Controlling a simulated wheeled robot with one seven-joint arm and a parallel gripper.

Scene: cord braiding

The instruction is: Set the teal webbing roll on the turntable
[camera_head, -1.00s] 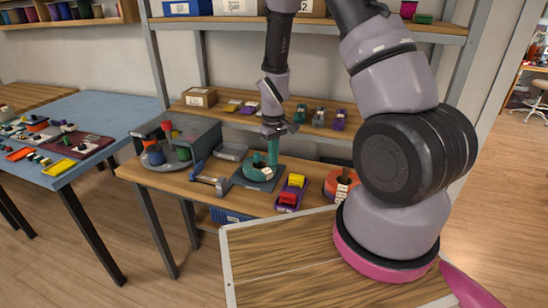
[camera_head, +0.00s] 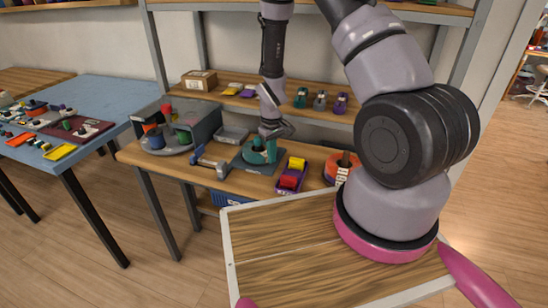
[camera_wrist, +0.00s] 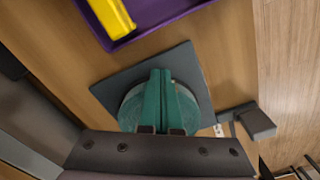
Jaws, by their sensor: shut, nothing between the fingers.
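The teal webbing roll (camera_head: 251,156) lies on a dark grey square pad (camera_head: 244,168) on the wooden bench. In the wrist view the round teal roll (camera_wrist: 189,108) sits on the same pad (camera_wrist: 196,68), partly hidden by my fingers. My gripper (camera_head: 271,152) has teal fingers and points down at the roll. In the wrist view its fingers (camera_wrist: 160,72) are together over the roll, holding nothing; I cannot tell whether they touch it. A grey round plate (camera_head: 150,150), apparently the turntable, stands left on the bench with blue and green rolls on it, partly under a grey cover.
A blue-grey clamp-like tool (camera_head: 209,163) stands between the plate and the pad. A purple tray (camera_head: 289,184) with yellow and red pieces is right of the pad, and an orange roll (camera_head: 333,172) is farther right. A shelf (camera_head: 235,98) runs behind the bench.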

